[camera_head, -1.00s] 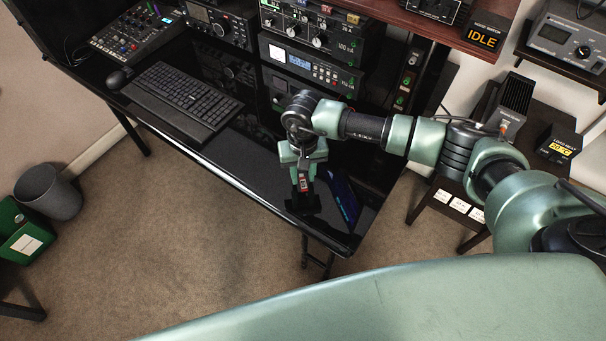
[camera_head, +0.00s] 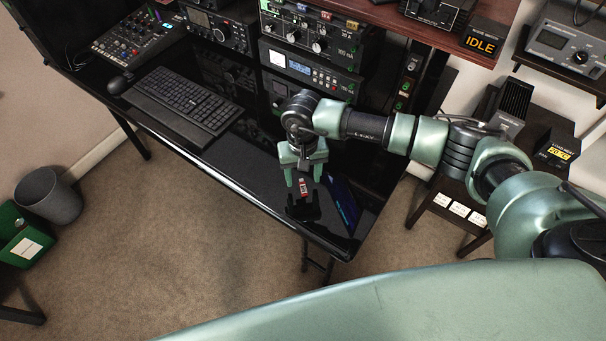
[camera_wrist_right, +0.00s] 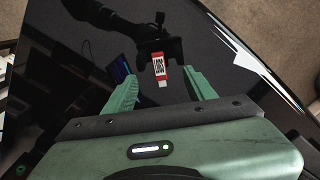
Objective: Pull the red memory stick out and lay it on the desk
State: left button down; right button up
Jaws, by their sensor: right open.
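The red memory stick (camera_head: 303,187) has a white label and a pale metal end. It is on the glossy black desk (camera_head: 250,160) near its front edge, between the spread fingers of my right gripper (camera_head: 304,179). The right gripper (camera_wrist_right: 156,78) is open, with a gap between the stick and each finger. I cannot tell exactly how high the fingertips are above the desk. My left gripper is not in view.
A dark shape (camera_head: 303,208) lies just in front of the stick; I cannot tell whether it is an object or a reflection. A dark blue item (camera_head: 343,205) is to the right. The keyboard (camera_head: 185,98) is to the left, and the radio rack (camera_head: 310,68) stands behind.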

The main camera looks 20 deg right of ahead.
notch_tip(320, 180, up, 8)
jog(key=b, duration=0.1)
jog(key=shift+b, duration=0.4)
jog(key=shift+s+f, duration=0.1)
jog(key=shift+f, duration=0.05)
dwell(0.3)
